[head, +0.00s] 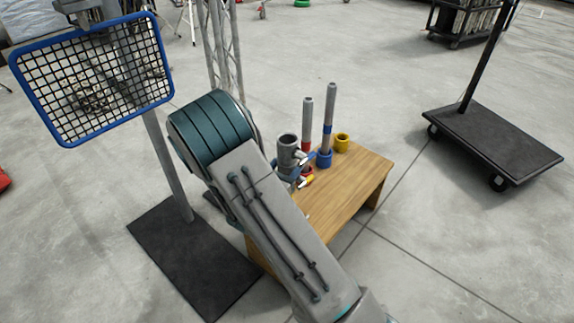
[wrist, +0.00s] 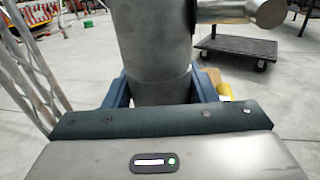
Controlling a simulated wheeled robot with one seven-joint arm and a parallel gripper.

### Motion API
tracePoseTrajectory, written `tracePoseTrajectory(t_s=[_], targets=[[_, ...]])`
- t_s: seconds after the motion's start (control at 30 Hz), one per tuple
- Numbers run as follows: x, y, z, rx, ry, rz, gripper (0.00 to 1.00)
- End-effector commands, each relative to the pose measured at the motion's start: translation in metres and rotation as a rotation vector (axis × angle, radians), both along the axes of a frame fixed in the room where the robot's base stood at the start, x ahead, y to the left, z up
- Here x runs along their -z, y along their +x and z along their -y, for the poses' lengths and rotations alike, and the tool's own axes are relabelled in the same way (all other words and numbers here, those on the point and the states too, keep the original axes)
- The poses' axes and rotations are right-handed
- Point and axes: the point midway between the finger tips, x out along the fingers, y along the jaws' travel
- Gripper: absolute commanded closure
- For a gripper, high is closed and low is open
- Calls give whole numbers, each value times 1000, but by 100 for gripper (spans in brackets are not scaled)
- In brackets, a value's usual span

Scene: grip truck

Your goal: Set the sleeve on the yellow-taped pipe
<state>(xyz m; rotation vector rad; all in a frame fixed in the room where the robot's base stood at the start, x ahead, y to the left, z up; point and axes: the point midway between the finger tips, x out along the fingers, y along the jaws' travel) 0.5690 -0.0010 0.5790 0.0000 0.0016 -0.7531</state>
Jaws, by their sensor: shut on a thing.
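The sleeve (head: 288,146) is a grey metal cylinder with a side stub, upright in the head view above the near left part of the wooden table. In the wrist view the sleeve (wrist: 151,45) stands between the blue fingers of my gripper (wrist: 160,92), which is shut on it. Its stub points right. A red-taped pipe (head: 307,112) and a blue-taped pipe (head: 330,108) stand upright behind and right of the sleeve. I cannot make out a yellow-taped pipe; my arm and the sleeve hide part of the table. Whether a pipe is inside the sleeve cannot be told.
A blue collar (head: 323,158) sits around the blue-taped pipe's foot. A yellow ring (head: 342,143) stands at the wooden table's (head: 352,178) back right. A blue-framed mesh panel (head: 95,80) stands left of my arm. A black flat cart (head: 492,140) stands right, with clear floor between.

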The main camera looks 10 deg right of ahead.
Motion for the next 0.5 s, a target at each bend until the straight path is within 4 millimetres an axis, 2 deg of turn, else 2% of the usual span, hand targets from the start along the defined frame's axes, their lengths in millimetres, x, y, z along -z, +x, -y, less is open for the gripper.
tracePoseTrajectory(t_s=[0.5], targets=[[3, 0, 0, 0, -1, 2, 90]])
